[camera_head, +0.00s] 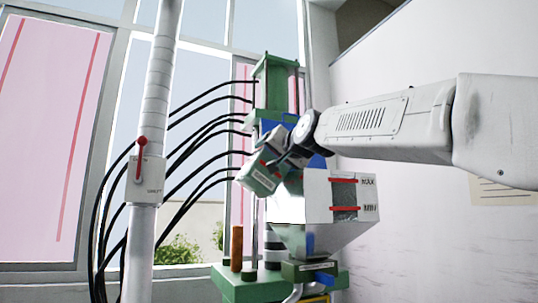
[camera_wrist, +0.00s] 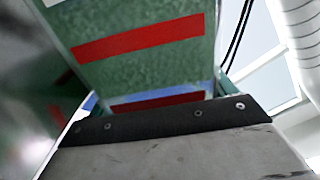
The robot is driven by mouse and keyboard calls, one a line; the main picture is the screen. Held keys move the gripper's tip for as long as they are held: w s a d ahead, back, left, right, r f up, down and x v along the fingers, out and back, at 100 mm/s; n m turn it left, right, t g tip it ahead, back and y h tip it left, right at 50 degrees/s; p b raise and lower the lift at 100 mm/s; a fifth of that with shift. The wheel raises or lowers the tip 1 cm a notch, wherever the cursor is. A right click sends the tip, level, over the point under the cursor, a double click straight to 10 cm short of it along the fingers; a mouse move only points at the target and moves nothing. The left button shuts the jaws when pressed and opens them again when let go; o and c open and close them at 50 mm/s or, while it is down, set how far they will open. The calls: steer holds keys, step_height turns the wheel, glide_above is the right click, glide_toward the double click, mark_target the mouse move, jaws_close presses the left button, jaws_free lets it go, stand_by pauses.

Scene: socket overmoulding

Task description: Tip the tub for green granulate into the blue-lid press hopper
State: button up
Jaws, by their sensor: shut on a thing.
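The tub (camera_head: 259,180), grey-green with a small label, hangs tilted at the upper left of the hopper in the head view. My gripper (camera_head: 281,158) is shut on it. The press hopper (camera_head: 312,205) is a pale metal box with red MAX and MIN marks beside a window. Its blue lid (camera_head: 318,161) shows partly behind my gripper. The tub's mouth and any granulate pouring out cannot be made out. In the wrist view, a green speckled surface with red bands (camera_wrist: 140,40) lies close ahead; I cannot tell which thing it belongs to.
The green press frame (camera_head: 273,85) rises behind the hopper. A white post (camera_head: 155,120) with a red lever stands to the left, with several black hoses (camera_head: 185,150) between it and the press. An orange cylinder (camera_head: 236,248) stands on the green base below.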

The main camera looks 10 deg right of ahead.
steer(key=shift+w+d+m, duration=0.1)
steer(key=shift+d+m, duration=0.25)
steer(key=shift+m, duration=0.65)
steer(key=m, duration=0.1)
steer(key=d+m, duration=0.1)
steer(key=shift+w+d+r+m, duration=0.3)
steer(key=shift+r, duration=0.1)
steer(key=w+d+r+m, duration=0.2)
steer(key=d+m, duration=0.5)
steer(key=m, duration=0.2)
steer(key=shift+w+d+m, duration=0.2)
steer(key=shift+d+m, duration=0.1)
steer(key=shift+d, duration=0.05)
stand_by(0.6)
steer(key=shift+s+a+f+n, duration=0.1)
steer(key=shift+s+a+n, duration=0.15)
steer(key=shift+n, duration=0.55)
steer(key=shift+s+a+f+n, duration=0.1)
steer(key=shift+a+n, duration=0.1)
steer(key=shift+n, duration=0.6)
